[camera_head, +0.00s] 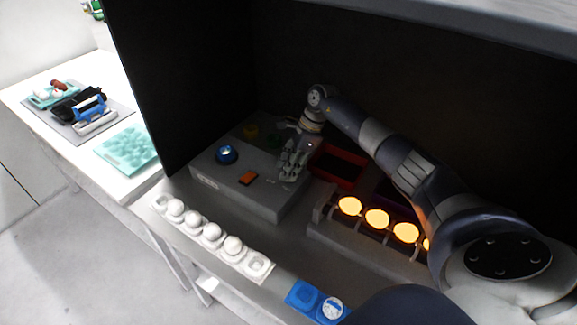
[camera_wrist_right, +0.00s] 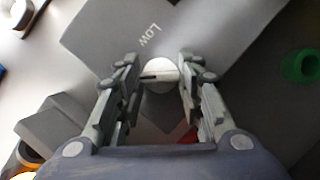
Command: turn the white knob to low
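The white knob (camera_wrist_right: 160,73) shows in the right wrist view on a grey panel, with a dark slot or pointer line lying roughly level across its left part. The printed word LOW (camera_wrist_right: 149,35) is just above and left of it in that view. In the head view my right gripper (camera_head: 290,168) is at the right end of the grey control box (camera_head: 240,190) and hides the knob. My left gripper is not in view.
A red tray (camera_head: 338,165) and glowing round lamps (camera_head: 377,218) stand to the right. A white egg tray (camera_head: 257,264) and a blue holder (camera_head: 303,297) lie in front.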

